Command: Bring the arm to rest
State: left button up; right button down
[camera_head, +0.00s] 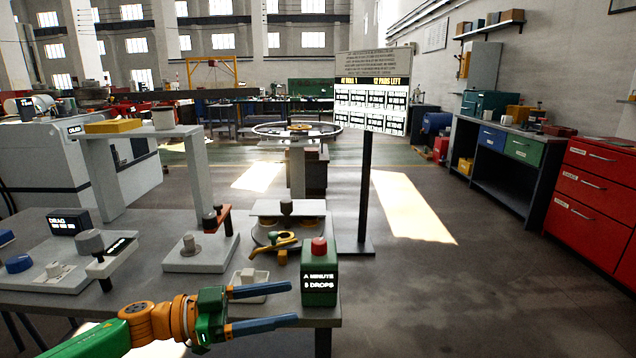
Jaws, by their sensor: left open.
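My left arm comes in from the lower left, green with an orange joint. Its gripper (293,304) is open, with two blue fingers pointing right at the front edge of the grey bench (190,285). Nothing shows between the fingers. A green box (319,288) with a red knob on top and a label reading "A MINUTE 5 DROPS" stands at the bench's right corner, just right of the fingertips. A white block in a small tray (248,276) sits behind the upper finger. My right gripper does not show.
On the bench stand a white stand with a lever (203,250), a turntable-like fixture with a yellow handle (273,243) and a "DRAG" display (68,222). A sign on a post (367,190) stands behind. Floor to the right is clear up to red drawers (590,205).

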pick_arm(q)
jog(key=s+d+f+n+t+y, duration=0.2)
jog(key=d+f+n+t+y, duration=0.2)
jog(key=d+f+n+t, duration=0.5)
jog(key=s+a+f+n+g+y, duration=0.4)
jog(key=s+a+f+y, duration=0.55)
jog(key=f, duration=0.35)
jog(key=s+a+f+g+y, duration=0.2)
jog(key=s+a+f+g, duration=0.1)
jog(key=s+a, duration=0.3)
jog(key=s+a+f+g+y, duration=0.2)
jog(key=s+a+g, duration=0.15)
jog(key=s, duration=0.35)
jog(key=s+f+p, duration=0.3)
jog(key=f, duration=1.3)
jog(key=s+a+f+g+p, duration=0.1)
jog(key=s+a+f+g, duration=0.1)
jog(key=s+f, duration=0.4)
jog(key=s, duration=0.5)
jog(key=shift+s+f+p, duration=0.15)
jog(key=shift+s+p, duration=0.05)
jog(key=shift+p, duration=0.1)
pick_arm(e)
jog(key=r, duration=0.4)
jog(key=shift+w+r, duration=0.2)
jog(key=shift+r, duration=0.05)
